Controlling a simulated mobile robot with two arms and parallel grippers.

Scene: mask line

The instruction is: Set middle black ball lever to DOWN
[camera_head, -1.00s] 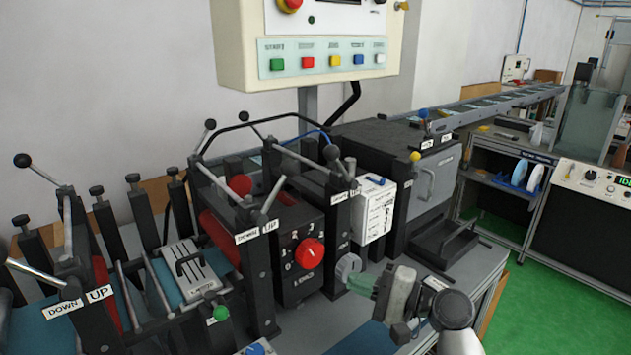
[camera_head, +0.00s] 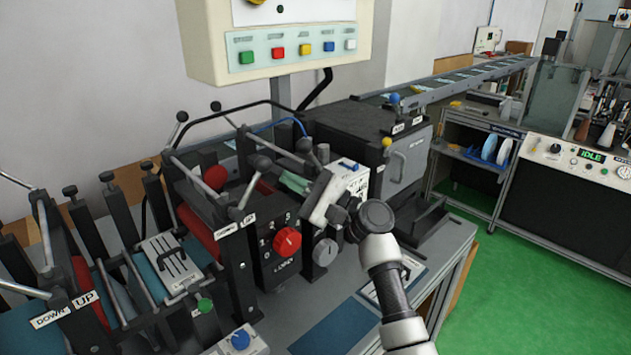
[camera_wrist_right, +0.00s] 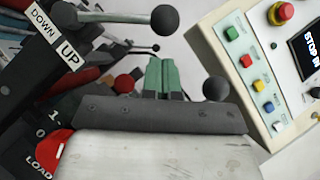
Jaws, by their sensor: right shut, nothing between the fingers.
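The middle black ball lever (camera_head: 263,163) stands at the central station, its rod slanting up and right from beside a DOWN/UP label (camera_head: 235,223). In the right wrist view its black ball (camera_wrist_right: 164,19) is at the top, with its rod running left towards the label (camera_wrist_right: 56,35). My right gripper (camera_head: 291,182) has green fingers, shut and empty, pointing left. It is in front of and right of the ball, apparently apart from it. The fingertips (camera_wrist_right: 160,66) show below the ball in the wrist view. My left gripper is out of view.
Another black ball (camera_head: 304,145) is close above my right gripper. A red knob (camera_head: 287,241) and a grey knob (camera_head: 326,252) are below. A control panel (camera_head: 275,50) hangs above.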

